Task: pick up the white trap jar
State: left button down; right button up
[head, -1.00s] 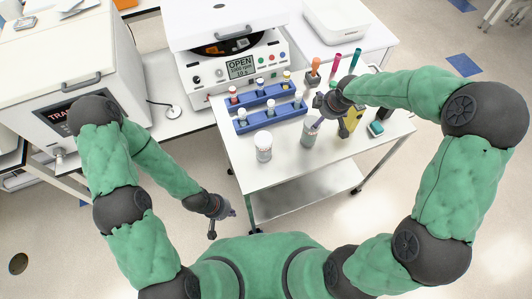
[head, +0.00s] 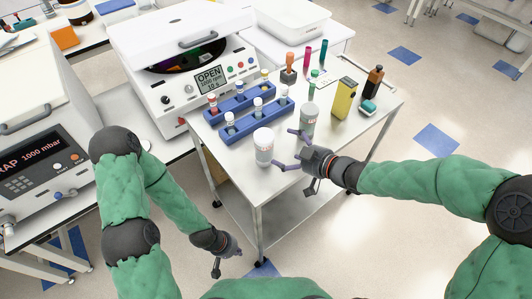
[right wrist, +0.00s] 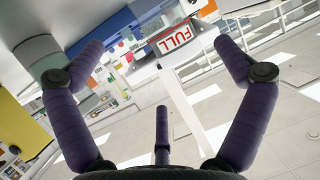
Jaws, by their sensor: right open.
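The white trap jar (head: 264,147), a small white-lidded jar with a label, stands upright near the front left of the white table (head: 216,166). My right gripper (head: 283,149) is open and empty. It comes in from the right, its fingertips pointing left just right of the jar. I cannot tell whether a fingertip touches it.
A grey-green jar (head: 309,119) stands close behind the right gripper's far finger. A blue rack (head: 241,127) with vials lies behind the white jar. A yellow box (head: 344,98) and a dark bottle (head: 373,82) stand to the right. A red-framed FULL sign (right wrist: 173,40) shows in the wrist view.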

aim_at(269, 145)
jog(key=b+x, duration=0.1)
jog(key=x, duration=0.2)
jog(key=b+x, duration=0.1)
jog(key=x, duration=0.2)
jog(key=b+x, duration=0.2)
jog(key=x, duration=0.1)
jog(key=shift+s+d+f, duration=0.1)
jog(key=shift+d+f, duration=0.05)
jog(key=shift+f, duration=0.15)
jog(key=shift+w+a+b, duration=0.3)
jog(key=shift+w+a, duration=0.1)
jog(key=shift+c, duration=0.3)
jog(key=c, duration=1.1)
